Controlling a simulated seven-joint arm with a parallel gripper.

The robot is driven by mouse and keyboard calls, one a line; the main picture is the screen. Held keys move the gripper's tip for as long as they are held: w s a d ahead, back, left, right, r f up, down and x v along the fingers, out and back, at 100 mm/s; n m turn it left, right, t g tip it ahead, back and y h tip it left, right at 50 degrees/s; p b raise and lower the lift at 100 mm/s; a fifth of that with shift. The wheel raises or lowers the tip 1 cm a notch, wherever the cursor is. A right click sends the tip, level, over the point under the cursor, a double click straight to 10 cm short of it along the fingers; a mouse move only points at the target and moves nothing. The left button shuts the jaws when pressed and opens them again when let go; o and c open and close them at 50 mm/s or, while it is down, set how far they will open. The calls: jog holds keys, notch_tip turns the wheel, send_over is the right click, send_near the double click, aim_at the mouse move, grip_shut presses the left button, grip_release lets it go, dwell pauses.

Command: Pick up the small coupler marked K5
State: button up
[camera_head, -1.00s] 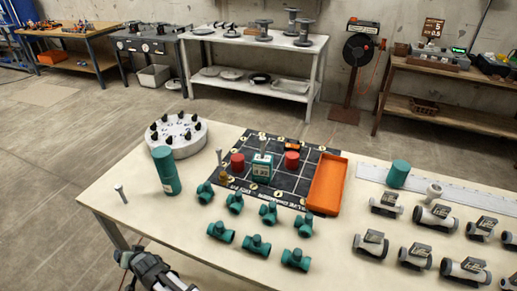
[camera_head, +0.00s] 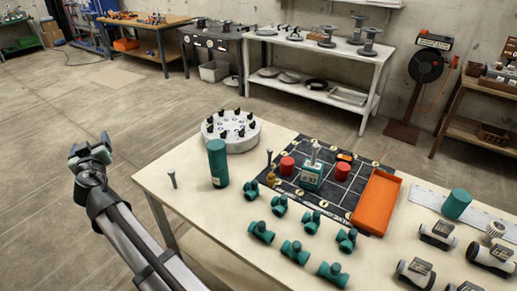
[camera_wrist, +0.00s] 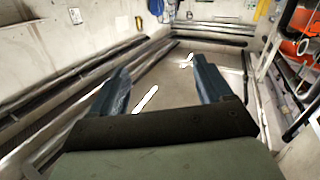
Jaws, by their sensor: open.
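Several grey-and-white couplers with dark label plates stand at the right of the table in the head view, such as one coupler (camera_head: 438,235), another (camera_head: 414,272) and one by the right edge (camera_head: 490,257). Their labels are too small to read, so I cannot tell which is K5. My gripper (camera_head: 88,150) is raised off the table's left side, well away from the couplers. In the wrist view my gripper (camera_wrist: 161,92) is open, with nothing between its fingers, and no coupler shows there.
Several green valve-like fittings (camera_head: 296,251) stand across the table front. The floor to the left is clear.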

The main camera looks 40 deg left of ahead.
jog(key=w+d+r+m+t+h, duration=0.2)
jog(key=w+r+m, duration=0.15)
jog(key=w, duration=0.45)
jog(key=w+d+r+m+t+h, duration=0.15)
jog(key=w+r, duration=0.25)
jog(key=w, duration=0.4)
jog(key=w+d+f+m+t+h, duration=0.1)
jog(key=w+d+m+h, duration=0.15)
jog(key=w, duration=0.35)
jog(key=w+d+f+m+t+h, duration=0.1)
jog(key=w+d+f+m, duration=0.15)
jog(key=w, duration=0.35)
jog(key=m+g+h, duration=0.6)
jog(key=m+g, duration=0.5)
jog(key=m, duration=0.8)
send_over(349, 155)
jog(key=s+a, duration=0.2)
jog(key=a, duration=0.3)
notch_tip(349, 155, down, 16)
jog(key=r, duration=0.1)
jog(key=w+d+m+g+y, duration=0.2)
jog(key=d+m, duration=0.1)
jog(key=d, duration=0.7)
jog(key=x, duration=1.4)
jog(key=shift+w+d+f, duration=0.15)
jog(key=shift+d, duration=0.25)
